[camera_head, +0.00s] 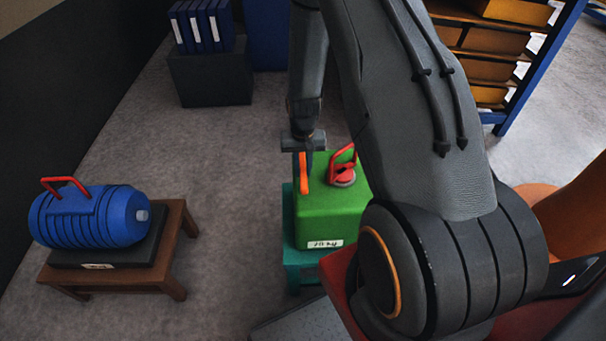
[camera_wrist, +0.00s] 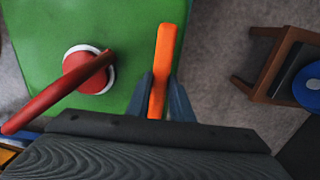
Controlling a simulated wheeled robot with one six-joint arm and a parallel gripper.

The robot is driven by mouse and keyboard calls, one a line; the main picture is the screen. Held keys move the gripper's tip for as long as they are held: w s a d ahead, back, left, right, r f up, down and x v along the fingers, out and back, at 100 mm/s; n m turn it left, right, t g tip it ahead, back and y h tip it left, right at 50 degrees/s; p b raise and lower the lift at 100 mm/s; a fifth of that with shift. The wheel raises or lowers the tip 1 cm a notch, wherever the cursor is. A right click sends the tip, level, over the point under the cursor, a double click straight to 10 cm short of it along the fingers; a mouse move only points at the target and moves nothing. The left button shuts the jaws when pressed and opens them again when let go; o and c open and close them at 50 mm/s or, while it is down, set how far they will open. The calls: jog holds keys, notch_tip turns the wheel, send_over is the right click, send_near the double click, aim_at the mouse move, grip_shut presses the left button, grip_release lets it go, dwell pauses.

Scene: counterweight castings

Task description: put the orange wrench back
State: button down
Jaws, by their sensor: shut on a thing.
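The orange wrench (camera_head: 304,168) is in my gripper (camera_head: 309,155), above the left edge of a green casting (camera_head: 334,222). In the wrist view the orange wrench (camera_wrist: 163,60) stands out between the two fingers of my gripper (camera_wrist: 165,98), which are shut on it. The green casting (camera_wrist: 125,25) lies beneath it in that view. I cannot tell whether the wrench touches the casting. The wrench's far end shows; the part between the fingers is partly hidden.
A red handle (camera_head: 343,172) rises from the green casting's top, close beside the gripper. The casting sits on a teal stand (camera_head: 291,255). A blue motor-like casting (camera_head: 90,218) rests on a brown table (camera_head: 172,262) at left. Shelving (camera_head: 512,85) stands at back right. Floor between is clear.

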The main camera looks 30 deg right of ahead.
jog(key=shift+f+p, duration=0.35)
jog(key=shift+f, duration=1.2)
jog(key=shift+f, duration=0.15)
jog(key=c, duration=1.6)
grip_release()
jog(key=shift+o, duration=0.2)
